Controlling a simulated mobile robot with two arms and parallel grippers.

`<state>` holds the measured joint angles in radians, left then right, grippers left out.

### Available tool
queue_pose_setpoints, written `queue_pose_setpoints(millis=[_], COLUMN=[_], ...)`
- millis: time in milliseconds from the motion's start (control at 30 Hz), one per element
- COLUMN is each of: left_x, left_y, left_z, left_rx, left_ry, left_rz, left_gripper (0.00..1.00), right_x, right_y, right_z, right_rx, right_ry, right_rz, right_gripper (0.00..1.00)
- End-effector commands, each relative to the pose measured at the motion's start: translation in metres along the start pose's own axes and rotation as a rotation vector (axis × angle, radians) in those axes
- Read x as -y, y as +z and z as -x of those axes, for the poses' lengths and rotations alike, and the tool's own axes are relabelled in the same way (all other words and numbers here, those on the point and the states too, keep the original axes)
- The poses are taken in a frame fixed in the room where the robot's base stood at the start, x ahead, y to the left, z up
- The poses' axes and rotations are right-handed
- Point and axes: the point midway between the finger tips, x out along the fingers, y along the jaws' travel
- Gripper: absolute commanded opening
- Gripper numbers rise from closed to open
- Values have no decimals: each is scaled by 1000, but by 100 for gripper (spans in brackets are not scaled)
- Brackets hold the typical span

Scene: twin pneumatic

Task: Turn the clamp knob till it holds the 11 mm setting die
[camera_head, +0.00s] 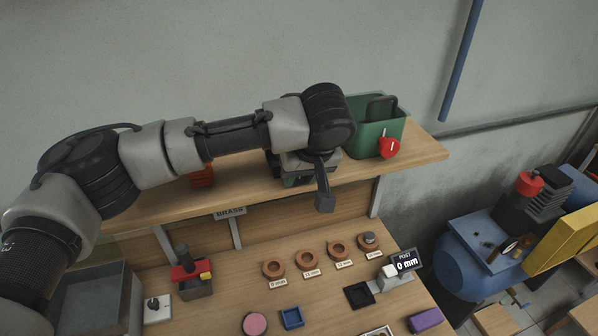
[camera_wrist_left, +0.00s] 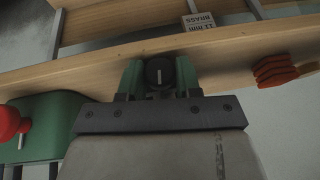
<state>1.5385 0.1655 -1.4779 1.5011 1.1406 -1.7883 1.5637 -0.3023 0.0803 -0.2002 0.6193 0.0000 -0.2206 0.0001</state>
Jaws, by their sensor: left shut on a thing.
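My left gripper (camera_head: 305,172) reaches over the wall shelf. In the left wrist view the left gripper (camera_wrist_left: 158,80) is shut on a dark round knob (camera_wrist_left: 159,72) with a white line, between green pieces; I take it to be the clamp knob. In the head view the gripper hides the knob. Several copper-coloured rings stand in a row on the bench with mm labels; the second from the left (camera_head: 305,261) seems labelled 11 mm. I cannot tell whether a die sits in the clamp. My right gripper is not in view.
A green bin-like box (camera_head: 362,128) with a red knob (camera_head: 389,147) stands right of the gripper on the shelf (camera_head: 425,152). Red stacked pieces (camera_head: 202,177) lie to its left. A display (camera_head: 405,262) reads POST 0 mm. A blue tray (camera_head: 291,318) lies on the bench.

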Motion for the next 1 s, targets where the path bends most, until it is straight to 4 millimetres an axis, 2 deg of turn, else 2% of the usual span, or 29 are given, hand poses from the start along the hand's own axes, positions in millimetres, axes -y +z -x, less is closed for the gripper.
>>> queue_pose_setpoints(millis=[267,300,400,433,767,867,1000], left_x=[0,0,0,0,-1,-2,-2], left_y=[0,0,0,0,0,1,2], left_z=[1,1,1,1,4,15,41], left_rx=[0,0,0,0,-1,-1,-3], left_ry=[-5,-4,-4,-4,-3,-1,0], left_rz=[-2,-2,-2,-2,-2,-2,-2], left_gripper=[10,40,55,57,57,57,57], right_x=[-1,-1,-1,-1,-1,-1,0], right_y=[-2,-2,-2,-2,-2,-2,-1], right_z=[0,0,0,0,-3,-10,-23], right_rx=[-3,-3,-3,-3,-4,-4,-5], right_ry=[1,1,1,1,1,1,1], right_rz=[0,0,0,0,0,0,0], right_gripper=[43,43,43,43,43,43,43])
